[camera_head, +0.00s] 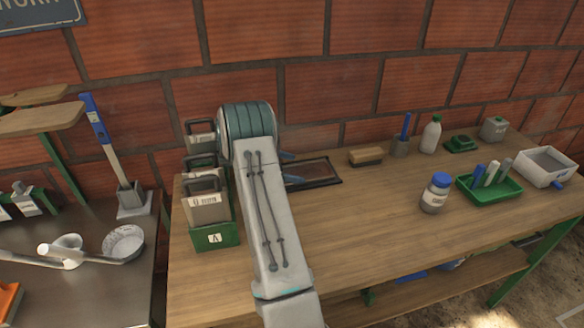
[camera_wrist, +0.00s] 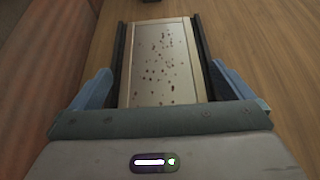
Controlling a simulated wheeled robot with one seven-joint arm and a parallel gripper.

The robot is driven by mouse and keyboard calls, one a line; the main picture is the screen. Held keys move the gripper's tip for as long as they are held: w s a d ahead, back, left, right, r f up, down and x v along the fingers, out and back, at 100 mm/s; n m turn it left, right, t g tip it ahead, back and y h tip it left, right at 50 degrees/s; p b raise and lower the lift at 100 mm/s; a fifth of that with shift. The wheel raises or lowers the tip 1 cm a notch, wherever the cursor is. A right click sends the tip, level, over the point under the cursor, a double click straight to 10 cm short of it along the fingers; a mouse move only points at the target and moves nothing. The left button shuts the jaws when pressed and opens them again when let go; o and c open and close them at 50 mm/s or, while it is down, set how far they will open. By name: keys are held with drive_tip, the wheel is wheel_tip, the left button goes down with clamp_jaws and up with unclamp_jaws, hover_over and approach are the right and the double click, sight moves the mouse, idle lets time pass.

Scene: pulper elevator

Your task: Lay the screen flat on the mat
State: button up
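A flat beige panel with dark specks, which looks like the screen (camera_wrist: 162,65), lies lengthwise ahead of my gripper in the wrist view. Dark strips run along both its long sides; I cannot tell whether they are its frame or the mat (camera_wrist: 202,60). In the head view the same dark-edged rectangle (camera_head: 318,172) lies flat on the bench beyond my arm. My gripper (camera_wrist: 162,80) is low over its near end, blue fingers spread wide beside the strips, with no visible grip. The panel's near end is hidden by the gripper body.
A green holder marked A (camera_head: 215,236) with upright screens stands left of my arm. A brush (camera_head: 366,155) lies just beyond the rectangle. A jar (camera_head: 435,193), a green tray (camera_head: 490,188) and a white bin (camera_head: 545,167) stand right. The bench front is clear.

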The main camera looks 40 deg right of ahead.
drive_tip(key=shift+r, duration=0.35)
drive_tip(key=r, duration=0.2)
drive_tip(key=r+b, duration=0.1)
drive_tip(key=r, duration=0.1)
drive_tip(key=shift+s+d, duration=0.15)
drive_tip(key=shift+s, duration=0.25)
drive_tip(key=s+d+r+b, duration=0.1)
drive_tip(key=s+d+r, duration=0.1)
drive_tip(key=s, duration=0.3)
drive_tip(key=s+d+r, duration=0.1)
drive_tip(key=s+r, duration=0.3)
drive_tip(key=s, duration=0.1)
drive_tip(key=shift+d+r+b, duration=0.15)
drive_tip(key=shift+d+b, duration=0.25)
drive_tip(key=s+a+m+t+y, duration=0.3)
drive_tip(key=a+m, duration=0.1)
drive_tip(key=a, duration=1.1)
drive_tip(key=s+a+r+m+t+y, duration=0.1)
drive_tip(key=s+a+m+t+y, duration=0.2)
drive_tip(key=a, duration=1.1)
drive_tip(key=s+a+r+m+t+y, duration=0.1)
drive_tip(key=s+a+m+t+y, duration=0.2)
drive_tip(key=a, duration=1.2)
drive_tip(key=shift+s+a+r+m+y, duration=0.25)
drive_tip(key=shift+s+m+y, duration=0.4)
drive_tip(key=shift+m+y, duration=0.45)
